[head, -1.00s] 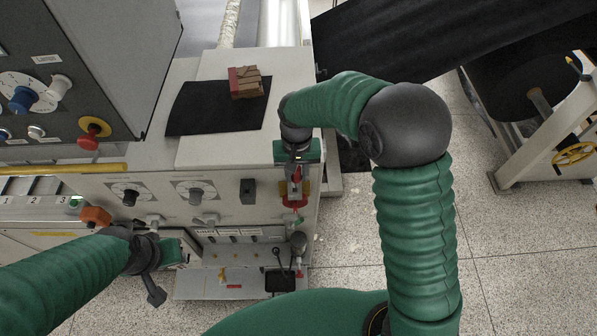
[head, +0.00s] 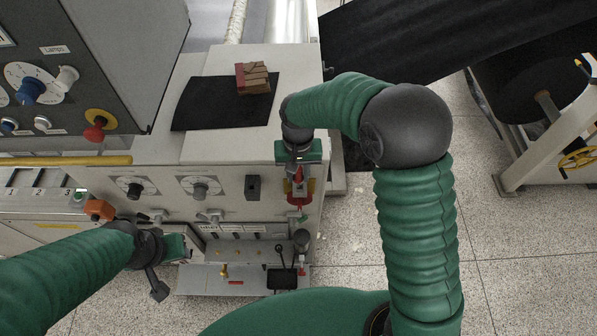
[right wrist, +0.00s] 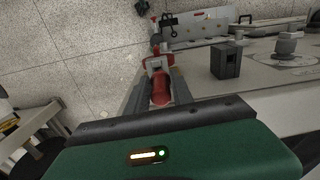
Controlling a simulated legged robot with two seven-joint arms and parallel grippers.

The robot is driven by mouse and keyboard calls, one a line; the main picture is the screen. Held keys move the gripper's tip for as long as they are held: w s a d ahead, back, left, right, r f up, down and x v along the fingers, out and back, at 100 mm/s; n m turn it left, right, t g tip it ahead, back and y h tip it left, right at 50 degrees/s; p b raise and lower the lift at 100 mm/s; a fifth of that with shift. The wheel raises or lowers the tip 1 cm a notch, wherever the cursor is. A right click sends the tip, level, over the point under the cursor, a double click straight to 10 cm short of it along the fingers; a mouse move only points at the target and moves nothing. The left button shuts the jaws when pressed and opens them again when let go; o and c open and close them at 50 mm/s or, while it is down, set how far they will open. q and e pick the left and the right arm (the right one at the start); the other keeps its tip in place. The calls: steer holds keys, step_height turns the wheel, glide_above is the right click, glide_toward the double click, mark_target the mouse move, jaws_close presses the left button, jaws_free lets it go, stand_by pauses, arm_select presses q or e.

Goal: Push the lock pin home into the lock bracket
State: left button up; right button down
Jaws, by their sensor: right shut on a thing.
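My right gripper (head: 298,175) points down at the right end of the cabinet's front face. It is shut on a red cylindrical piece, which I take to be the lock pin (right wrist: 160,90); it shows between the two fingers in the right wrist view. Just beyond the fingertips is a grey and red fitting, probably the lock bracket (right wrist: 158,62). How deep the pin sits in it cannot be told. In the head view the gripper hides most of both. My left gripper (head: 174,247) is low at the left, by the lower cabinet front; its fingers are not clear.
The cabinet front has dials (head: 199,188) and a black switch box (head: 252,188), which stands beside the right gripper in the wrist view. A black sheet (head: 215,103) with a brown and red block (head: 252,78) lies on top.

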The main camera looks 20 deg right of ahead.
mark_target(300, 182)
steer(key=shift+a+f, duration=0.1)
steer(key=shift+f, duration=0.1)
steer(key=shift+r+p, duration=0.4)
steer(key=shift+r, duration=0.05)
steer(key=shift+d, duration=0.35)
stand_by(0.4)
steer(key=shift+p, duration=0.35)
stand_by(0.4)
steer(key=shift+f+b, duration=1.75)
steer(key=shift+f, duration=0.85)
